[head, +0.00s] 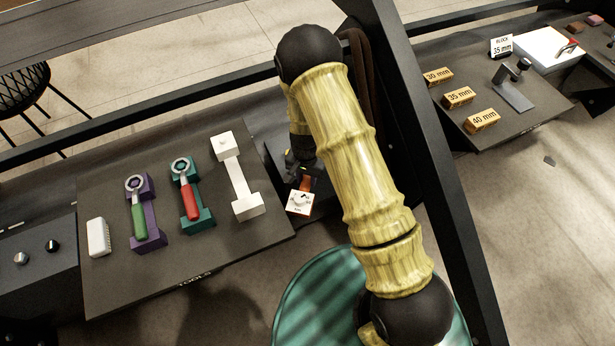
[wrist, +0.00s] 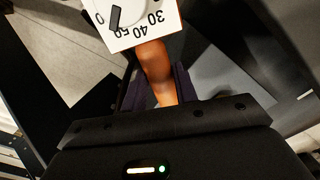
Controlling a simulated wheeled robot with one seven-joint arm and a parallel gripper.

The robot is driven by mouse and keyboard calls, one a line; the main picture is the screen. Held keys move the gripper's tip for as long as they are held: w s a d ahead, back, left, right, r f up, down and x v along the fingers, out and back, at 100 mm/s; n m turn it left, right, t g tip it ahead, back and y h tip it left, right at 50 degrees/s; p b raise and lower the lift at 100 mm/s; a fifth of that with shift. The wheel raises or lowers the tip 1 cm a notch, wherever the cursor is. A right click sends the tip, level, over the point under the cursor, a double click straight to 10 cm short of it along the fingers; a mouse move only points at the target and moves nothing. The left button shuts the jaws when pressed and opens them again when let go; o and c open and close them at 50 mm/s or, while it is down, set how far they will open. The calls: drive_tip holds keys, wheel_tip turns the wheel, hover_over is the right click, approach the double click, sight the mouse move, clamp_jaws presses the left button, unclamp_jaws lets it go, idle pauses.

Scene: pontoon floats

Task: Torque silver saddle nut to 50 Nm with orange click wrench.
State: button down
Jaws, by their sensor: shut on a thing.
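My gripper (head: 303,168) is shut on the orange wrench, whose orange handle (head: 306,183) shows just below it in the head view. In the wrist view the orange handle (wrist: 154,68) runs up from between my dark fingers (wrist: 157,90) to a white dial plate (wrist: 150,35). The plate reads 30, 40 and 50, and its dark pointer (wrist: 115,17) lies close to the 50. The plate (head: 299,202) also shows in the head view. The wrench's head is hidden. A round silver piece (head: 21,258), possibly the saddle nut, sits on the dark box at far left.
A dark tool board (head: 190,270) holds a green-handled wrench (head: 138,220), a red-handled wrench (head: 190,200), an empty white cradle (head: 240,185) and a white brush-like block (head: 97,237). A dark post (head: 425,150) stands right of my arm. Labelled blocks (head: 458,97) lie on the right board.

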drive_tip(key=shift+w+a+r, duration=0.15)
drive_tip(key=shift+w+a, duration=0.05)
drive_tip(key=shift+a, duration=0.35)
drive_tip(key=shift+w+a+r, duration=0.15)
drive_tip(key=shift+w+a, duration=0.05)
drive_tip(key=shift+a, duration=0.35)
drive_tip(key=shift+d, duration=0.3)
drive_tip(key=shift+s+d+f, duration=0.1)
drive_tip(key=shift+d, duration=0.45)
drive_tip(key=shift+s+d+f+n, duration=0.1)
drive_tip(key=shift+s+d+n, duration=0.1)
drive_tip(key=shift+d, duration=0.35)
drive_tip(key=shift+s+d+f+n, duration=0.1)
drive_tip(key=shift+s+d, duration=0.05)
drive_tip(key=shift+d, duration=0.4)
drive_tip(key=shift+d, duration=0.1)
